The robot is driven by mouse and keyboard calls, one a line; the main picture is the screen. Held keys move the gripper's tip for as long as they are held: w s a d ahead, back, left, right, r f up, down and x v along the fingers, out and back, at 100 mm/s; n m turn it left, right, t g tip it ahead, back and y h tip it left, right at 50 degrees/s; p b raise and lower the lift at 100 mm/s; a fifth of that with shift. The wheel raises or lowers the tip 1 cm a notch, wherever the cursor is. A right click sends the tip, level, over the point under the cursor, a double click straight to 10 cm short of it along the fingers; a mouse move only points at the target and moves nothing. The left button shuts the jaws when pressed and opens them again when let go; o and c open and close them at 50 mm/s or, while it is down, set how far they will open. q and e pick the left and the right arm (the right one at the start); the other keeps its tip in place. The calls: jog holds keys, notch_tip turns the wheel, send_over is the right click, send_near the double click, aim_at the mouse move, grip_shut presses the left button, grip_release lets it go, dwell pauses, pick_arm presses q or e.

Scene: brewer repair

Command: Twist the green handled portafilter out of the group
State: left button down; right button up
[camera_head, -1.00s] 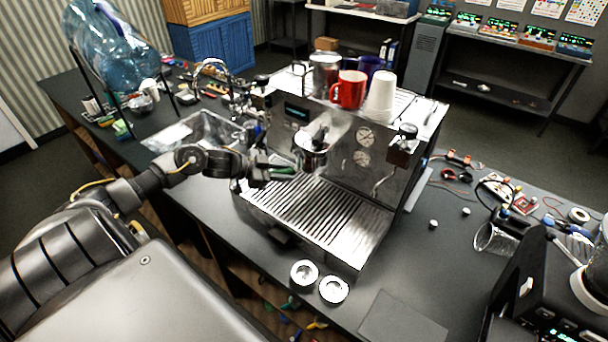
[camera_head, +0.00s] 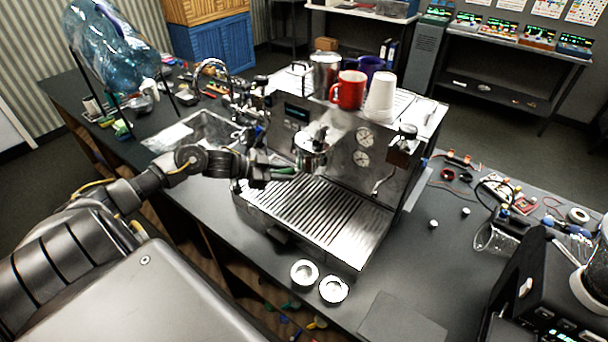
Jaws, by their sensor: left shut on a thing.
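The espresso machine (camera_head: 345,150) stands on the dark bench with its group (camera_head: 312,148) at the front. The portafilter's green handle (camera_head: 284,170) shows just past my left gripper (camera_head: 272,173), pointing left from below the group. My left gripper comes in from the left and is shut on the green handle; its fingers cover part of it. The portafilter's head sits at the group; I cannot tell whether it is still locked there. My right gripper is not in view.
The drip tray (camera_head: 310,215) lies below the group and is bare. Two small round metal baskets (camera_head: 304,273) lie on the bench in front. Cups, including a red mug (camera_head: 348,90), stand on the machine. A black grinder (camera_head: 550,290) is at right.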

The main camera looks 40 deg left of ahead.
pick_arm(q)
jog(key=shift+f, duration=0.75)
dwell(1.4)
dwell(0.6)
dwell(0.5)
jog(key=s+a, duration=0.8)
jog(key=s, duration=0.1)
jog(key=shift+s+a, duration=0.25)
jog(key=shift+s, duration=0.15)
dwell(0.5)
jog(key=shift+d, duration=0.1)
